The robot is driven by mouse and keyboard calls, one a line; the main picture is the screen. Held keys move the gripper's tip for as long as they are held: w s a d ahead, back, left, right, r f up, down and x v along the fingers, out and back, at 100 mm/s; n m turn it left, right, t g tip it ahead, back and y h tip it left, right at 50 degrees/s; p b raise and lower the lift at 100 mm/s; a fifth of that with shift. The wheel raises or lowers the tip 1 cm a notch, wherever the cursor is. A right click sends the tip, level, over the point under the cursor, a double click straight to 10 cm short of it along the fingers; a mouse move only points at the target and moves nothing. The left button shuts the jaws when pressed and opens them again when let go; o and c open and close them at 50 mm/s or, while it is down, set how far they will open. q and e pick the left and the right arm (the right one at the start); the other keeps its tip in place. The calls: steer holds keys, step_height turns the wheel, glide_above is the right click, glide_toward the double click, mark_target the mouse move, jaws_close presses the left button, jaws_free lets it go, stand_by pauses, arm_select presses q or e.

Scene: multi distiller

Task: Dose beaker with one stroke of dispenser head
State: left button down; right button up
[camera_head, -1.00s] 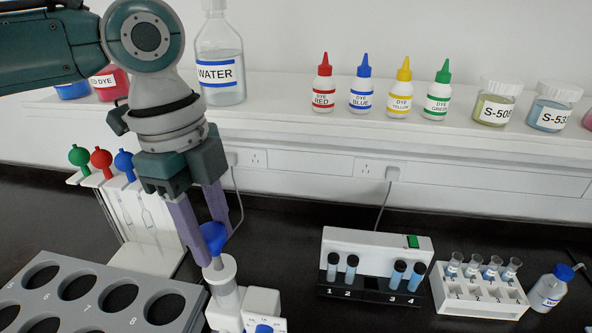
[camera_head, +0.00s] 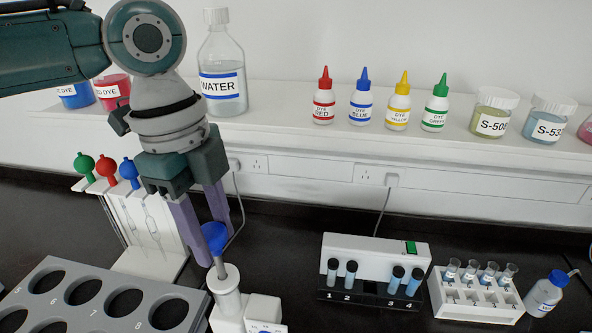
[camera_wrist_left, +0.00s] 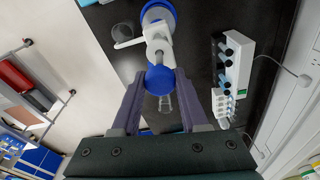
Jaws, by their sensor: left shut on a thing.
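The dispenser stands at the bottom of the head view, with a white body (camera_head: 228,300) and a blue head (camera_head: 215,236) on a thin stem. My left gripper (camera_head: 219,232) reaches down from above and is shut on the blue head, its purple fingers on either side. A length of bare stem shows between the head and the white collar. In the left wrist view the blue head (camera_wrist_left: 160,80) is in front of the white dispenser body (camera_wrist_left: 157,42). A small clear round vessel (camera_wrist_left: 123,33) beside it may be the beaker; its contents cannot be made out. My right gripper is not in view.
A grey rack (camera_head: 100,300) with round holes is close on the left. A pipette stand (camera_head: 150,262) is behind it. A white device with vials (camera_head: 375,262) and a tube rack (camera_head: 475,300) stand right. Bottles line the shelf (camera_head: 280,100). Black bench between is clear.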

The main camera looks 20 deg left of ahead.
mark_target(222, 277)
arm_select(q)
steer(key=shift+f+b, duration=1.55)
steer(key=shift+f, duration=0.95)
steer(key=shift+c, duration=1.8)
jaws_free()
